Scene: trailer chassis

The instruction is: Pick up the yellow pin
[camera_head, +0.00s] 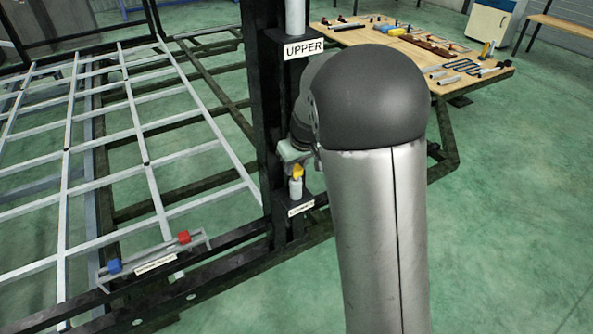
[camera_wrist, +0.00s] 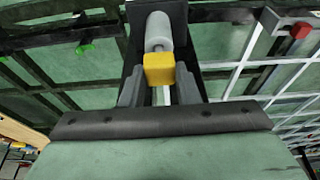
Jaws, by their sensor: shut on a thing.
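The yellow pin (camera_head: 297,171) shows as a small yellow head just above a pale grey cylinder at the lower bracket of the dark post. In the wrist view the yellow head (camera_wrist: 159,69) sits between my two fingers, with the grey cylinder beyond it. My gripper (camera_wrist: 159,88) is shut on the yellow pin. In the head view my gripper (camera_head: 291,158) is at the pin, and my arm hides much of it. I cannot tell how much of the pin's shaft is inside the cylinder.
The dark post (camera_head: 262,120) carries an "UPPER" label (camera_head: 304,49) and a lower label (camera_head: 300,207). A bracket with a red block (camera_head: 184,237) and a blue block (camera_head: 115,266) lies on the front beam. A wooden table (camera_head: 435,55) with tools stands behind.

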